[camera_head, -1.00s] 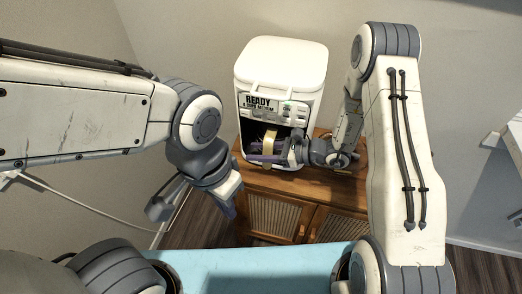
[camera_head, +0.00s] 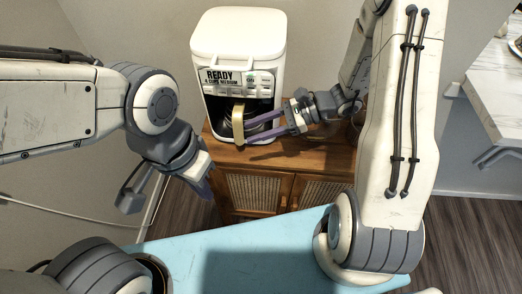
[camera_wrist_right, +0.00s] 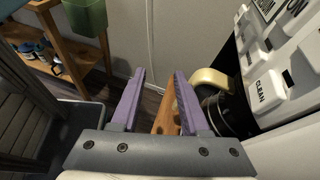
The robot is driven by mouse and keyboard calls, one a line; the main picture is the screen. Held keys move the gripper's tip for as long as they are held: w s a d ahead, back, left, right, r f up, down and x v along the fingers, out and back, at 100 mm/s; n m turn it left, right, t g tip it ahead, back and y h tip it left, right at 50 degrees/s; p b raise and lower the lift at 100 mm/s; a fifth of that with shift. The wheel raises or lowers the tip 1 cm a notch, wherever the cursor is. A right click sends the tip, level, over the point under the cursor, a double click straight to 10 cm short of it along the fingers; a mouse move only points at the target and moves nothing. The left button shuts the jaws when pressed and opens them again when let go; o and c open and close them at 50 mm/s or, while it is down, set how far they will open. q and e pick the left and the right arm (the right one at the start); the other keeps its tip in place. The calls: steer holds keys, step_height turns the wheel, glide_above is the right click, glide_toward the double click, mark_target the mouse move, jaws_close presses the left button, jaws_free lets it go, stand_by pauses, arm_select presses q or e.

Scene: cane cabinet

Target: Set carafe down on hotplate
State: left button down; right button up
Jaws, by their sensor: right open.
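The carafe (camera_head: 226,128), dark with a tan-gold handle (camera_head: 238,125), stands in the open bay of the white coffee maker (camera_head: 240,40). It looks upright. The hotplate under it is hidden. My right gripper (camera_head: 250,131) is open, its purple fingers just right of the handle. In the right wrist view the fingers (camera_wrist_right: 160,76) are apart with nothing between them; the handle (camera_wrist_right: 212,79) and dark carafe (camera_wrist_right: 228,108) are to their right. My left gripper (camera_head: 203,184) hangs lower left, away from the carafe; its finger opening is unclear.
The coffee maker stands on a wooden cabinet (camera_head: 305,158) with cane doors. The cabinet top right of it is partly clear. A light blue surface (camera_head: 230,250) lies in front. A white table (camera_head: 500,85) is at right.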

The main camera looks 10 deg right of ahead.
steer(key=s+a+r+n+h, duration=0.2)
steer(key=s+r+n+h, duration=0.2)
steer(key=s+n, duration=0.5)
steer(key=s+a+r+n+g+h, duration=0.1)
steer(key=s+r+n+h, duration=0.3)
steer(key=n, duration=1.2)
steer(key=s+h, duration=0.4)
steer(key=s, duration=0.1)
steer(key=shift+a+r+h, duration=0.3)
steer(key=shift+a+r, duration=0.1)
